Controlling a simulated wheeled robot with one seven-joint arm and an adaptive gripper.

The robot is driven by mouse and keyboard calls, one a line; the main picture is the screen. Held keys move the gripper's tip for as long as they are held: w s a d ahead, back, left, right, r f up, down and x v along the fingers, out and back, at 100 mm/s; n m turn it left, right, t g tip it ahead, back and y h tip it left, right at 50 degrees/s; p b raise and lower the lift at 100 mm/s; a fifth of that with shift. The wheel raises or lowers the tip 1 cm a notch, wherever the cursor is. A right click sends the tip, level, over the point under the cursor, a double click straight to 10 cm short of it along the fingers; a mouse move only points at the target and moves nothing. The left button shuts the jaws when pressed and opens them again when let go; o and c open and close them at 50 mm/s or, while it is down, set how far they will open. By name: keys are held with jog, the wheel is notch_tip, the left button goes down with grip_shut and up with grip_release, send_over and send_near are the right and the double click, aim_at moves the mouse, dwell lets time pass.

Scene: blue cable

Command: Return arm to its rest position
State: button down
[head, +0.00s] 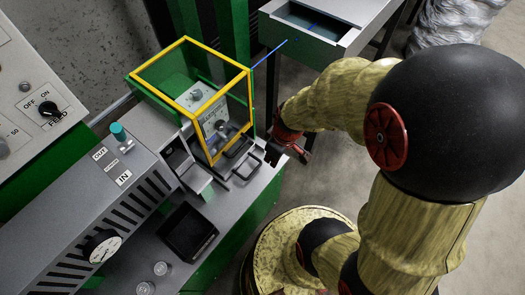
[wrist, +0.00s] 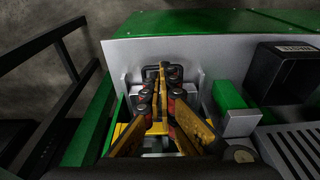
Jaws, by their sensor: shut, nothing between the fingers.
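My arm (head: 330,95) reaches in from the right in the head view. My gripper (head: 282,152) hangs at its end, just right of the yellow-framed box (head: 216,134) on the machine bench. In the wrist view my gripper (wrist: 163,75) points at a grey panel (wrist: 125,60) with a dark handle-like part behind the fingers. The fingers hold nothing. I cannot tell whether they touch the panel. The blue cable (head: 270,55) runs from the box's upper right corner toward the grey side table.
The grey side table (head: 340,38) with a recessed top stands at the back. Black handles (head: 243,158) stick out in front of the box. Floor (head: 300,185) shows between bench and my base.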

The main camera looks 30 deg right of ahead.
jog(key=shift+s+d, duration=0.15)
jog(key=shift+s, duration=0.3)
jog(key=s+a+r+m+t, duration=0.2)
jog(key=a+r, duration=0.1)
jog(key=r, duration=1)
jog(key=s+a+r+m+t, duration=0.1)
jog(key=s+a+r+m, duration=0.1)
jog(key=r, duration=1.1)
jog(key=shift+a+r+t+h, duration=0.25)
jog(key=shift+a+t+h, duration=0.15)
jog(key=shift+a, duration=0.3)
